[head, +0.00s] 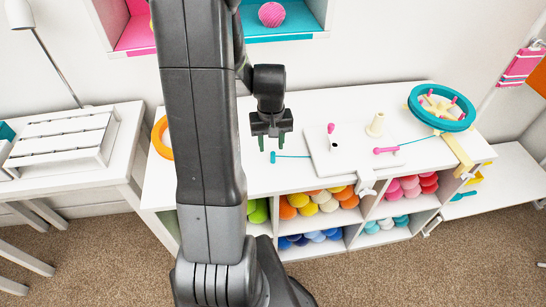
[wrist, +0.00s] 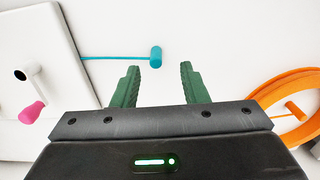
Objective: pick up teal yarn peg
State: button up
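The teal yarn peg (head: 273,157) lies on the white tabletop, with a thin teal strand running right to a white board (head: 352,152). In the wrist view the teal peg (wrist: 155,56) lies just beyond the fingertips, roughly in line with the gap between them, and its strand runs left. My gripper (head: 271,145) hangs over the table, its green fingers apart and empty. It also shows in the wrist view (wrist: 158,66), open. In the head view the fingers appear just above the peg. Nothing shows the gripper touching it.
A pink peg (head: 386,150) with a teal strand, a cream peg (head: 376,124) and a teal ring loom (head: 441,108) are to the right. An orange ring (head: 161,138) lies left, partly behind my arm. Shelves below hold coloured yarn balls (head: 317,201). The tabletop around the teal peg is clear.

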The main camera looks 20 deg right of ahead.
aim_at(273, 152)
jog(key=shift+w+d+f, duration=0.1)
jog(key=shift+d+f, duration=0.1)
jog(key=shift+f, duration=1.2)
jog(key=shift+d+f, duration=0.15)
jog(key=shift+f, duration=1.25)
grip_shut()
